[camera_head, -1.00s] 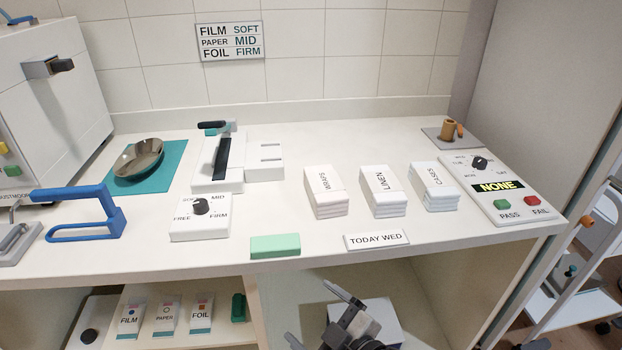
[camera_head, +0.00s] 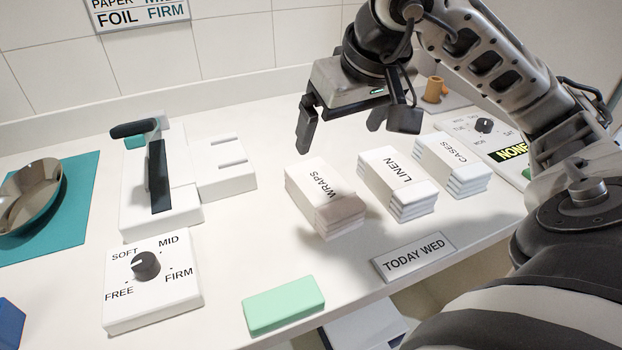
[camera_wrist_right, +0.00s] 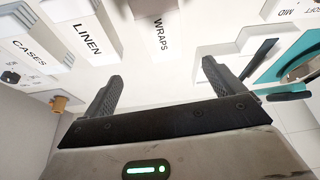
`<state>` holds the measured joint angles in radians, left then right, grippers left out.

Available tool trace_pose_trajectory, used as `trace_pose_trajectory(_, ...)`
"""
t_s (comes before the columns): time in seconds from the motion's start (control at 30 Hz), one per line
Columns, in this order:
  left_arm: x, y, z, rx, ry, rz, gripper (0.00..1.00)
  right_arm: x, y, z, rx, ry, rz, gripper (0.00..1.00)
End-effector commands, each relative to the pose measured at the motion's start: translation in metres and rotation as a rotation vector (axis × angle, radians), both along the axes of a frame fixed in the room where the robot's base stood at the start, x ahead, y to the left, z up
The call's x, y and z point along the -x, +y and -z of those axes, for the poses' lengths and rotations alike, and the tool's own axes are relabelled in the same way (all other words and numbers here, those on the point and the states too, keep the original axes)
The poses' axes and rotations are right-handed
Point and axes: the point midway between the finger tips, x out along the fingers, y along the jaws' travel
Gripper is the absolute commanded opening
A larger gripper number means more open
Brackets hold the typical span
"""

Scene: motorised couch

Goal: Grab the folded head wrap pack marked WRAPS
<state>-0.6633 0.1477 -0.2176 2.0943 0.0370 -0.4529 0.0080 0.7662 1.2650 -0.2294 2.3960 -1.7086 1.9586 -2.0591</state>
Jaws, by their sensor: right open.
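The folded white head wrap pack marked WRAPS (camera_head: 318,190) lies on the counter, leftmost of three similar packs. In the right wrist view the WRAPS pack (camera_wrist_right: 158,42) is ahead of the fingers, its far part cut off by the picture edge. My right gripper (camera_head: 350,132) is open and empty, above and behind the WRAPS and LINEN packs, apart from them. In the right wrist view its two fingers (camera_wrist_right: 160,88) stand wide apart with nothing between them. My left gripper is not in view.
The LINEN pack (camera_head: 397,186) and CASES pack (camera_head: 452,168) stand close to the right. A TODAY WED sign (camera_head: 413,257) and a green block (camera_head: 284,305) are at the front. A white device with a black lever (camera_head: 160,190) and a FREE/SOFT/MID/FIRM dial box (camera_head: 150,280) are left.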

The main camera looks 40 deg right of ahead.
Motion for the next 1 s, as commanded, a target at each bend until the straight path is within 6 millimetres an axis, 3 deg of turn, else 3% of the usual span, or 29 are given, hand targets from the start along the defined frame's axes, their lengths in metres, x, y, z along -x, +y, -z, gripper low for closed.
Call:
trace_pose_trajectory(0.3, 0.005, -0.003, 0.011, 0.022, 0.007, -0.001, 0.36, -0.024, -0.004, 0.066, -0.007, 0.010, 0.000, 0.94)
trace_pose_trajectory(0.67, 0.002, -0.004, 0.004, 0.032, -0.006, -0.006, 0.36, -0.036, -0.005, 0.096, -0.009, 0.008, -0.001, 0.94)
trace_pose_trajectory(1.0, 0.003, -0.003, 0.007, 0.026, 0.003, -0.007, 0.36, -0.049, -0.004, 0.137, -0.009, 0.005, -0.001, 0.94)
